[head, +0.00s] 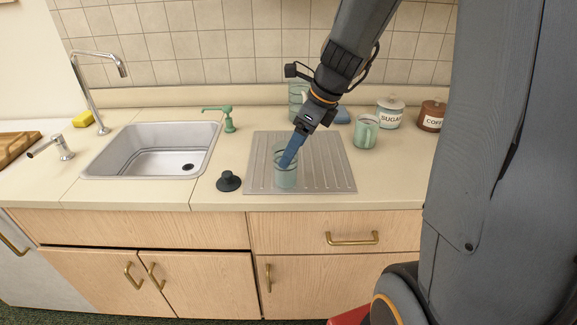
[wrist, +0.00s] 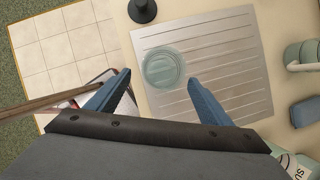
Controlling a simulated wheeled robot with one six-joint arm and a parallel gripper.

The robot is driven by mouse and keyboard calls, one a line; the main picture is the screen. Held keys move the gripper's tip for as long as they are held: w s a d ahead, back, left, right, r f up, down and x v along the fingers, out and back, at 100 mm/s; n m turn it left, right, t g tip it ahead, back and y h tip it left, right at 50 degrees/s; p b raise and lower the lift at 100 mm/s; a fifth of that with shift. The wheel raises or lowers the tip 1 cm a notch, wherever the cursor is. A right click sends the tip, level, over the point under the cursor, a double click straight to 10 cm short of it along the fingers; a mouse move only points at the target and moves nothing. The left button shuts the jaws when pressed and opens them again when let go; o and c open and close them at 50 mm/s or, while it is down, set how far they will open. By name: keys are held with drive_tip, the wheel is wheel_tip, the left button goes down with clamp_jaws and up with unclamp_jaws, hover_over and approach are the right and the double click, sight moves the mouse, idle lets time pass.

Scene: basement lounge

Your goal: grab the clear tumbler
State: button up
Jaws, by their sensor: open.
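The clear tumbler (head: 286,177), bluish-green and see-through, stands upright on the ribbed metal drainboard (head: 330,170). In the wrist view the tumbler (wrist: 161,68) is seen from above, near the drainboard's left side, ahead of the gap between my fingers. My gripper (head: 290,155) has blue fingers and reaches down from the upper right, overlapping the tumbler's rim in the head view. In the wrist view my gripper (wrist: 158,80) is open, with one finger on each side of the gap. I cannot tell whether either finger touches the glass.
A black stopper (head: 228,182) sits left of the drainboard, near the counter's front edge. A green mug (head: 366,132), sugar jar (head: 390,114) and coffee jar (head: 430,116) stand at right.

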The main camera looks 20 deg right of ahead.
drive_tip(key=shift+f, duration=0.55)
drive_tip(key=shift+x, duration=0.9)
drive_tip(key=shift+p+x, duration=0.35)
drive_tip(key=shift+x, duration=2.3)
drive_tip(key=shift+w+d, duration=0.1)
drive_tip(key=shift+w, duration=0.05)
drive_tip(key=c, duration=1.4)
drive_tip(key=shift+r, duration=0.15)
